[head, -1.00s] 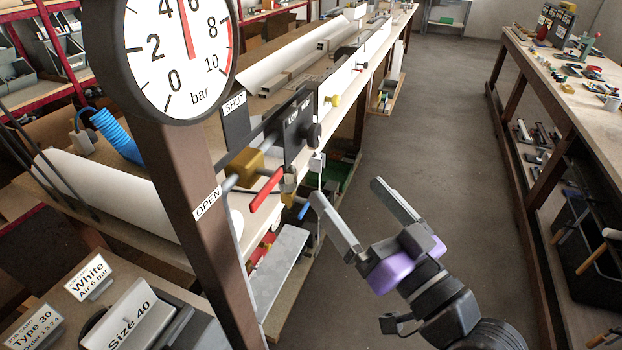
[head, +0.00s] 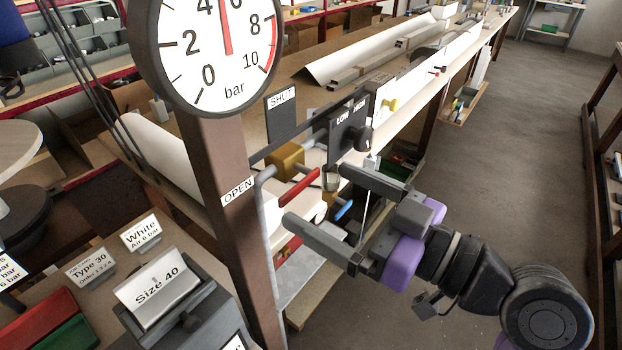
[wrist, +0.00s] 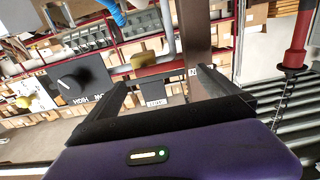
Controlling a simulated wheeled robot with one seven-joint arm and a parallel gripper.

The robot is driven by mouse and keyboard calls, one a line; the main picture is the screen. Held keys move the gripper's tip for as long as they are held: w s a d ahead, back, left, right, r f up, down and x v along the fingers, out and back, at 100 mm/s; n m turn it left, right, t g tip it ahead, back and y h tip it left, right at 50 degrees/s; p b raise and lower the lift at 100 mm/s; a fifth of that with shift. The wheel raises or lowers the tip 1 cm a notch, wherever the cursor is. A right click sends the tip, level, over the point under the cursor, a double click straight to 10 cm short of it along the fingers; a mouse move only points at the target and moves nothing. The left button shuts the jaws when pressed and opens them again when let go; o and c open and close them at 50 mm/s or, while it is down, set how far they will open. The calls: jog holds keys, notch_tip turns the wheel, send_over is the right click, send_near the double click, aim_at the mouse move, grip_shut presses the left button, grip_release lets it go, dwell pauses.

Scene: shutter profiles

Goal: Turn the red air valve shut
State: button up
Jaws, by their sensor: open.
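The red valve lever (head: 300,187) slants down and left from beside a brass valve body (head: 286,158), with its low end toward the OPEN label (head: 238,191). The SHUT label (head: 282,98) stands higher, on a dark plate. My gripper (head: 316,194) is open and empty. In the head view its two fingers appear on either side of the lever; whether they touch it, I cannot tell.
A pressure gauge (head: 215,55) on a brown post (head: 217,160) reads about 5 bar. A black LOW/HIGH box with a knob (head: 363,138) sits close above my gripper. A small blue handle (head: 344,210) shows between the fingers. The floor (head: 480,180) to the right is clear.

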aim_at(303, 183)
jog(key=shift+p+x, duration=0.4)
jog(key=shift+x, duration=1.55)
jog(key=c, duration=2.1)
jog(key=shift+o, duration=0.2)
